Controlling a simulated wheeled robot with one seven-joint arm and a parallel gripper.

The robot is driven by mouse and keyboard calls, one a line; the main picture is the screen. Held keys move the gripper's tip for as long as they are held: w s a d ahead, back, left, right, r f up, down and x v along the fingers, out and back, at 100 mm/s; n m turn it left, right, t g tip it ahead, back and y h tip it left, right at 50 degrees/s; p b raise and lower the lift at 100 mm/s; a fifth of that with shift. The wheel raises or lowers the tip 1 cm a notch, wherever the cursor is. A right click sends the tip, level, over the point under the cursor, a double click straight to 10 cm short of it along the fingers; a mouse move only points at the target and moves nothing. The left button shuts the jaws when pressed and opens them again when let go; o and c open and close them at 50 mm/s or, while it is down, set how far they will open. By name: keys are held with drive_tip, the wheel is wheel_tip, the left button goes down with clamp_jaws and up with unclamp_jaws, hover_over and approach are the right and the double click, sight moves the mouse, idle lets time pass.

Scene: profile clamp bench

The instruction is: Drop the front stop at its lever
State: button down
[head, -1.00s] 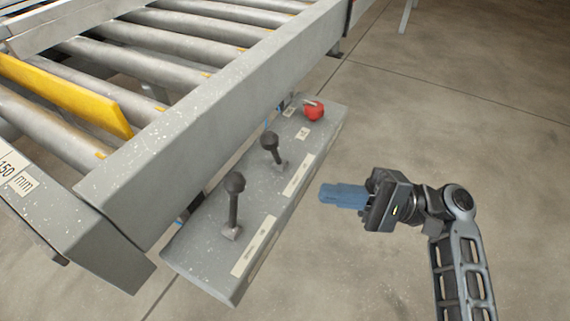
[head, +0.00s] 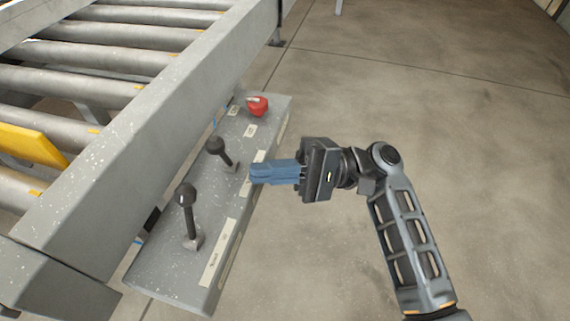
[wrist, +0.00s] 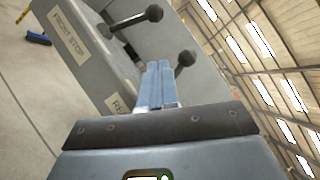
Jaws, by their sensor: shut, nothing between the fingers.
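The front stop lever (head: 190,222) stands upright on the grey control panel (head: 165,275), a dark stalk with a ball knob. In the wrist view, its knob and stalk (wrist: 153,13) are beside a label (wrist: 70,35) reading "FRONT STOP". A second lever (head: 216,148) stands farther along the panel; its knob shows in the wrist view (wrist: 187,58) near a partly hidden label starting "RE". My gripper (head: 254,174) is shut and empty, its blue fingers pointing left over the panel's outer edge, right of the second lever and apart from both levers.
A red knob (head: 258,106) is at the panel's far end. The roller conveyor frame (head: 140,130) runs along the panel's left side. A yellow plate (head: 30,145) stands among the rollers. The floor (head: 440,130) to the right is clear.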

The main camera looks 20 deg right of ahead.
sight(193, 197)
drive_tip(key=p+x, duration=0.1)
drive_tip(key=x, duration=0.4)
drive_tip(key=shift+s+r, duration=0.1)
drive_tip(key=shift+r, duration=0.05)
drive_tip(key=shift+s+a+r+p, duration=0.3)
drive_tip(key=shift+s+a+r, duration=0.2)
drive_tip(key=shift+s+a, duration=0.25)
drive_tip(key=shift+s+a+r, duration=0.15)
drive_tip(key=shift+s+a, duration=0.15)
drive_tip(key=shift+a, duration=0.15)
drive_tip(key=shift+r, duration=0.15)
drive_tip(key=shift+s+a+r+n+g+h+p, duration=0.35)
drive_tip(key=shift+s+r+n+g+h+p, duration=0.15)
drive_tip(key=shift+n, duration=0.4)
drive_tip(key=shift+s+a+r+n+h+p, duration=0.5)
drive_tip(key=shift+s+n+h+p, duration=0.1)
drive_tip(key=shift+n, duration=0.5)
drive_tip(key=shift+s+a+r+n+h+p, duration=0.2)
drive_tip(key=shift+s+a+n+h+p, duration=0.4)
drive_tip(key=shift+n, duration=0.5)
drive_tip(key=shift+s+a+n+h, duration=0.3)
drive_tip(key=shift+s+n+h, duration=0.2)
